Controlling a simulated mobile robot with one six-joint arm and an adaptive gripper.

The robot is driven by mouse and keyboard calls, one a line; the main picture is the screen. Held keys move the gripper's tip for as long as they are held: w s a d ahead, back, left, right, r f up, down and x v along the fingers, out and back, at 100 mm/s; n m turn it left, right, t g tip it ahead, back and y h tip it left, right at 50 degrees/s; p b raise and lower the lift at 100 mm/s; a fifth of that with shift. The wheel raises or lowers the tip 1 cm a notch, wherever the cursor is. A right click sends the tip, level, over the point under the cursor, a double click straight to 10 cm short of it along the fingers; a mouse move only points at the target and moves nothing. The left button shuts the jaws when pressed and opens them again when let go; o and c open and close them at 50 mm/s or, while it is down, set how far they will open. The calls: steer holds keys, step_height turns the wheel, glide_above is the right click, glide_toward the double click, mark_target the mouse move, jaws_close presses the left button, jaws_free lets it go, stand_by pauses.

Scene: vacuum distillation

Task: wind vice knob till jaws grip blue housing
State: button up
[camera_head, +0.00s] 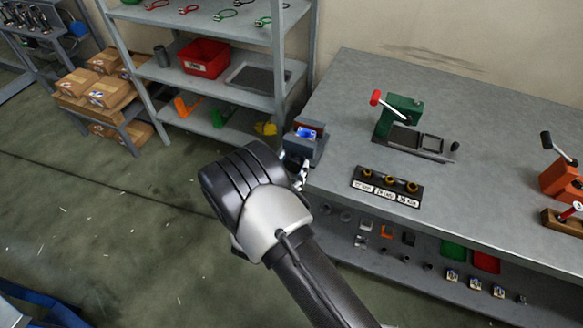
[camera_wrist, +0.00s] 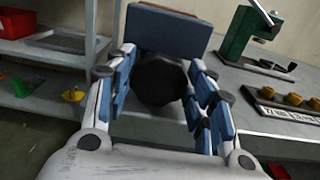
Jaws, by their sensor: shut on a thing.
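The vice (camera_head: 306,143) is a grey block at the left end of the grey workbench. The blue housing (camera_head: 307,132) sits in its top between the jaws; I cannot tell whether the jaws touch it. In the wrist view the vice body (camera_wrist: 172,30) stands straight ahead, and the round black knob (camera_wrist: 160,79) projects from it towards me. My gripper (camera_wrist: 163,88) has its blue-padded fingers on either side of the knob and is shut on it. In the head view my gripper (camera_head: 298,172) is partly hidden by my arm at the bench's front edge.
A green press (camera_head: 402,115) with a red-tipped lever stands on the bench to the right. In front of it is a black, labelled rack (camera_head: 387,187) with brass pieces. An orange device (camera_head: 562,178) is farther right. Shelving with a red bin (camera_head: 204,58) stands left of the bench.

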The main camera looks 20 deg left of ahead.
steer(key=shift+c, duration=1.2)
steer(key=shift+d+m+b, duration=0.1)
steer(key=shift+m+b, duration=0.65)
steer(key=shift+m, duration=0.85)
steer(key=o, duration=1)
steer(key=s, duration=0.8)
steer(key=s+a, duration=0.1)
steer(key=s, duration=0.3)
